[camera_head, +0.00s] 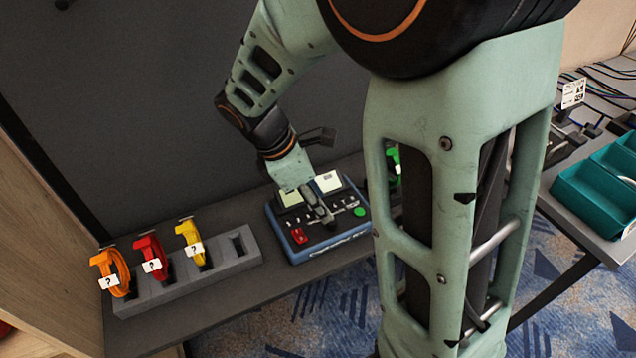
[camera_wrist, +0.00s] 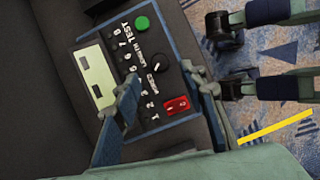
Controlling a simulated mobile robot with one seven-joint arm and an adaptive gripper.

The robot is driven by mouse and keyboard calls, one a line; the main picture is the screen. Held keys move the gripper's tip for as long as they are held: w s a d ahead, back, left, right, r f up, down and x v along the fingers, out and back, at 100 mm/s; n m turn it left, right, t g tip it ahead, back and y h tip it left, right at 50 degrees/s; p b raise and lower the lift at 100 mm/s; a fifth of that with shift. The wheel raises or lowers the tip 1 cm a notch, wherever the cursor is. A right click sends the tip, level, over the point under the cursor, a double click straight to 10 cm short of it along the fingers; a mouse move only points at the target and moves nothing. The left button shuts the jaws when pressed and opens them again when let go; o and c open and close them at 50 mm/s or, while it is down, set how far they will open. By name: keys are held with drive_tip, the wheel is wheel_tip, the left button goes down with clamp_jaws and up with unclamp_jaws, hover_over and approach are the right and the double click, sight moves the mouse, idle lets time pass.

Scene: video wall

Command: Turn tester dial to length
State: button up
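The tester, a dark box with a blue rim (camera_head: 330,252), lies on the grey bench; it also shows in the wrist view (camera_wrist: 184,42). Its black dial (camera_wrist: 160,67) carries a small white mark, with "LENGTH" lettering beside it. I cannot tell exactly which setting the mark points at. A green button (camera_wrist: 142,23) and a red switch (camera_wrist: 176,106) sit on either side of the dial. My gripper (camera_wrist: 160,76) is open above the tester, its fingertips on either side of the dial. I cannot tell whether they touch it. In the head view my gripper (camera_head: 318,208) largely hides the dial.
A grey holder (camera_head: 228,262) left of the tester bears orange (camera_head: 116,272), red (camera_head: 150,250) and yellow (camera_head: 190,240) cable coils, with an empty slot. A green coil (camera_head: 393,163) is partly hidden behind my arm. Teal bins (camera_head: 590,200) stand at the right.

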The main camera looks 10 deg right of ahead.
sight(332, 222)
drive_tip(key=b+x, duration=0.1)
drive_tip(key=x, duration=0.5)
drive_tip(key=shift+d+f, duration=0.1)
drive_tip(key=shift+f, duration=0.3)
clamp_jaws()
